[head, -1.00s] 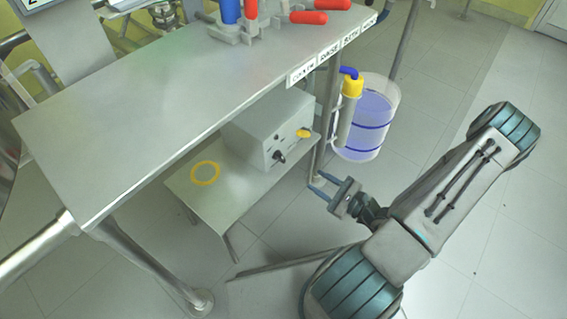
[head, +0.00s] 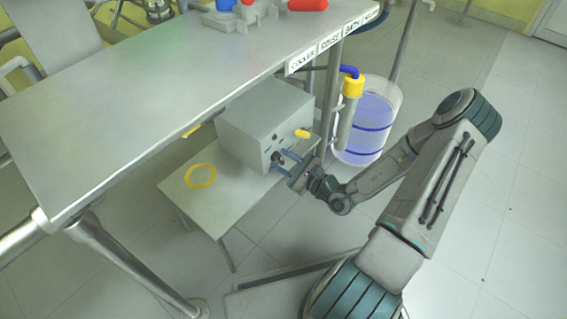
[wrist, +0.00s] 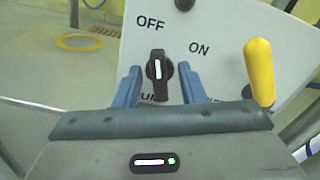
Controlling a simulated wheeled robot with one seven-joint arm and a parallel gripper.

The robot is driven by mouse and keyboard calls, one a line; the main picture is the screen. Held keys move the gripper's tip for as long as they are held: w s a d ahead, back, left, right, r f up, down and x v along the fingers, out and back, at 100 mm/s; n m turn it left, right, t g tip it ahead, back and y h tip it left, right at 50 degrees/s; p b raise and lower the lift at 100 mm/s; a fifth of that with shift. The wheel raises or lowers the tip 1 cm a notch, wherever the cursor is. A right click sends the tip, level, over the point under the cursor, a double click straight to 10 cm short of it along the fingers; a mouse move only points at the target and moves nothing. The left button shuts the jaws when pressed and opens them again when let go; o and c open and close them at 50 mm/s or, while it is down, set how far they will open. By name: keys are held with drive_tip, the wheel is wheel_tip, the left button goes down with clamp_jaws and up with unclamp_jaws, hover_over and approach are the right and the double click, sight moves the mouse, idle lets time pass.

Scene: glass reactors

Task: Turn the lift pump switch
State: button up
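The lift pump switch is a black rotary knob (wrist: 158,74) with a white bar, on the front of a grey box (head: 262,122). In the wrist view the bar stands nearly upright, towards the OFF label; the ON label is to its upper right. The knob shows small in the head view (head: 276,157). My gripper (wrist: 160,69) is open, with one blue finger on each side of the knob and visible gaps to it. In the head view my gripper (head: 283,162) points at the box front. Whether the fingertips reach past the knob's face, I cannot tell.
A yellow handle (wrist: 260,72) sticks out close right of my fingers. The box stands on a low shelf (head: 225,212) with a yellow ring (head: 200,176), under a grey bench (head: 150,90). A bench leg and a clear bucket (head: 375,115) stand to the right.

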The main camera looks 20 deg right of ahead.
drive_tip(key=c, duration=0.6)
drive_tip(key=shift+c, duration=0.2)
drive_tip(key=shift+r+p, duration=0.15)
drive_tip(key=shift+p, duration=0.4)
drive_tip(key=m+p, duration=0.3)
drive_tip(key=p, duration=0.1)
drive_tip(key=shift+r, duration=0.2)
drive_tip(key=m+p, duration=0.4)
drive_tip(key=p, duration=0.1)
drive_tip(key=shift+w+f+p, duration=0.1)
drive_tip(key=shift+f+p, duration=0.05)
drive_tip(key=shift+p, duration=0.2)
drive_tip(key=shift+d+f+m+p, duration=0.15)
drive_tip(key=shift+m+p, duration=0.6)
drive_tip(key=shift+m, duration=0.4)
drive_tip(key=shift+a+f+m+p, duration=0.1)
drive_tip(key=shift+m+p, duration=0.6)
drive_tip(key=shift+m, duration=0.45)
drive_tip(key=shift+d, duration=0.1)
